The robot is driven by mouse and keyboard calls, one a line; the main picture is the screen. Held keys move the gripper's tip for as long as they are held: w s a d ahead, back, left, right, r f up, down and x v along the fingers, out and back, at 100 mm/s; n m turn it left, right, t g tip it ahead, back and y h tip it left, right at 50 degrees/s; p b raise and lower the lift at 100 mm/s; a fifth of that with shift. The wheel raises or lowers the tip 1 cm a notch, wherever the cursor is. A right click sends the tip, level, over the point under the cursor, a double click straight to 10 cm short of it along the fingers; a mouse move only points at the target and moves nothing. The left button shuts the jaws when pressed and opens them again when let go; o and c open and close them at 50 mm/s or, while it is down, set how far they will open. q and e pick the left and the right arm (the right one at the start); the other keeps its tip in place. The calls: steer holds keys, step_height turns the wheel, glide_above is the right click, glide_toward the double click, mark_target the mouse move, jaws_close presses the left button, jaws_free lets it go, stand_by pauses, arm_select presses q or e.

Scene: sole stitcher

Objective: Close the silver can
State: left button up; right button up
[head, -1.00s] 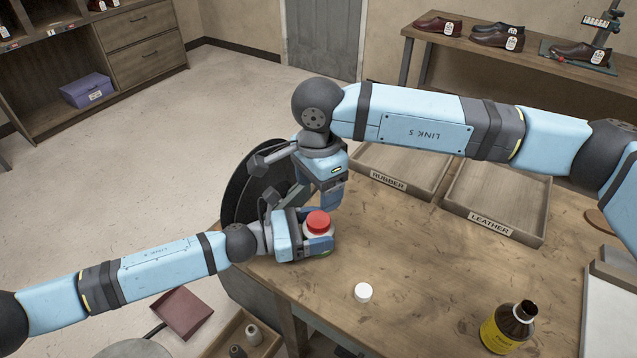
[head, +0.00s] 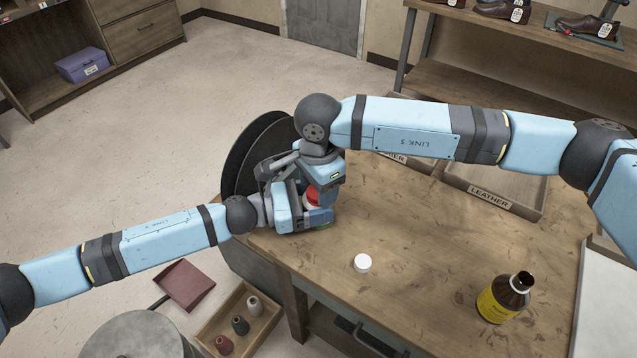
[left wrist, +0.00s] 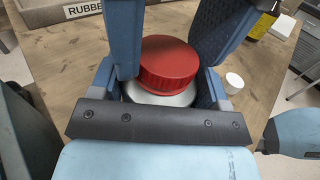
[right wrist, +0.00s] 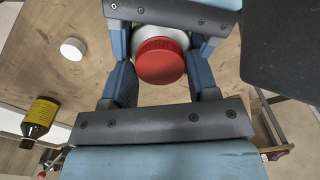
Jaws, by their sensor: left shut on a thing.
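The silver can (left wrist: 160,98) stands between the fingers of my left gripper (head: 316,216), which is shut on its body. A ribbed red lid (left wrist: 169,62) sits on the can's top; I cannot tell how tightly it is seated. In the head view the red lid (head: 311,195) is partly hidden by my right gripper (head: 324,190). In the right wrist view my right gripper (right wrist: 160,72) points down, open, with one finger on each side of the red lid (right wrist: 160,62). I cannot tell whether its fingers touch the lid.
A white cap (head: 362,263) lies on the wooden table (head: 420,270). A brown bottle with a yellow label (head: 504,298) stands open near the front right. The leather tray (head: 500,180) is at the back. A dark round disc (head: 245,150) stands behind my grippers.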

steer(key=c, duration=0.5)
steer(key=m, duration=0.3)
steer(key=shift+c, duration=0.2)
steer(key=o, duration=1)
